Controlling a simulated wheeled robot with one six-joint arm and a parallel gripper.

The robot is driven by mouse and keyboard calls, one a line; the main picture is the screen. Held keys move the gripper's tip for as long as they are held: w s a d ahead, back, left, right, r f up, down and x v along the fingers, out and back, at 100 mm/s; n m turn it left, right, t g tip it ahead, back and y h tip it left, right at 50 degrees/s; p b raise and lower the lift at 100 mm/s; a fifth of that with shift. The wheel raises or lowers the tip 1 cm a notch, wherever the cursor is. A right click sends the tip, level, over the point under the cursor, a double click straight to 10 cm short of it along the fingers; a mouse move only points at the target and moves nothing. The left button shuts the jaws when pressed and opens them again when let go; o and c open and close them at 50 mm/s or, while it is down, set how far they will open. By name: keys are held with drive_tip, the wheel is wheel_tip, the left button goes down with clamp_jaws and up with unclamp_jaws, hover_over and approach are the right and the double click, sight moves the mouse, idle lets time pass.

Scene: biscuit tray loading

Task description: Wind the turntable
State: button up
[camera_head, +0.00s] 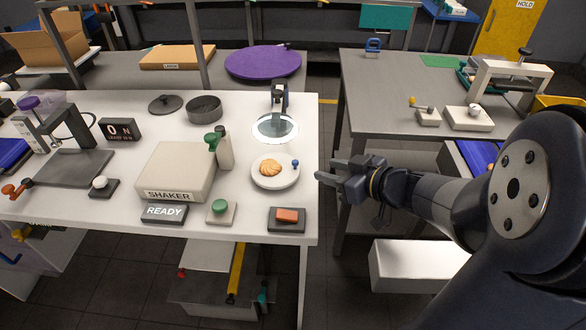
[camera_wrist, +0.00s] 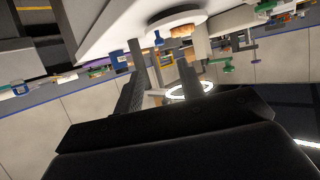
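The turntable appears to be the small round white plate (camera_head: 264,181) near the right edge of the white table. A golden biscuit (camera_head: 270,168) lies on it, and a blue knob (camera_head: 295,163) stands at its right rim. In the wrist view the plate (camera_wrist: 176,19), biscuit (camera_wrist: 182,31) and blue knob (camera_wrist: 158,38) show beyond my fingers. My gripper (camera_head: 322,177) is just off the table's right edge, to the right of the plate and apart from the knob. In the wrist view its two fingers (camera_wrist: 160,60) stand apart with nothing held between them.
A lamp stand with a lit ring (camera_head: 292,128) stands behind the plate. A shaker block (camera_head: 172,172) is to the left. A green button (camera_head: 220,207) and an orange block on a dark pad (camera_head: 287,215) are in front. The gap between the tables is clear around my gripper.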

sight(297, 162)
drive_tip(key=b+x, duration=0.2)
drive_tip(key=x, duration=0.8)
drive_tip(key=shift+w+a+f, duration=0.15)
drive_tip(key=shift+a+f, duration=0.1)
drive_tip(key=shift+c, duration=0.6)
clamp_jaws()
